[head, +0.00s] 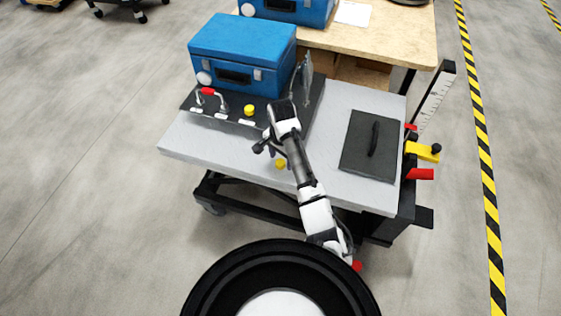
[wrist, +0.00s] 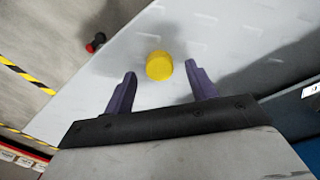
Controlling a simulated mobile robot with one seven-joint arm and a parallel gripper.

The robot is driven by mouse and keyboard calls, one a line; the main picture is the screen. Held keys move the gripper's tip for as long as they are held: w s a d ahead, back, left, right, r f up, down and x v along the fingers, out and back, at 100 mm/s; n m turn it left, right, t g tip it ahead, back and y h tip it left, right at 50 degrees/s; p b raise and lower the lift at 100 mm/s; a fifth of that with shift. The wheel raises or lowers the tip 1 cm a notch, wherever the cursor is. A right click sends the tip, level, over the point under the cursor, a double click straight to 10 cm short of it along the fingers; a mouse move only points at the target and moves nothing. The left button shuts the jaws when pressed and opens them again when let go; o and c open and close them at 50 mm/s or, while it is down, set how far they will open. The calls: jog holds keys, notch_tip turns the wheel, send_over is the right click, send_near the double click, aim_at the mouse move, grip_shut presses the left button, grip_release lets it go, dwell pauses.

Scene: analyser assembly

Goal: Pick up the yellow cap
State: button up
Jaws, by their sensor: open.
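A round yellow cap (head: 281,164) lies on the light grey cart top in the head view, just below my gripper (head: 268,147). In the wrist view the yellow cap (wrist: 159,66) is between and slightly beyond the tips of my open purple-grey fingers (wrist: 161,69). There is clear space on both sides of it, and nothing is held. Another yellow round piece (head: 249,110) sits on the dark panel at the back left of the cart, apart from my gripper.
A blue case (head: 243,52) stands at the back of the cart top (head: 220,150). A red-topped metal clasp (head: 209,96) is on the dark panel (head: 272,101). A dark plate with a handle (head: 369,147) lies at the right. The cart's front left is clear.

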jog(key=shift+f, duration=0.5)
jog(key=shift+c, duration=0.3)
jog(key=c, duration=1)
jog(key=shift+r, duration=0.15)
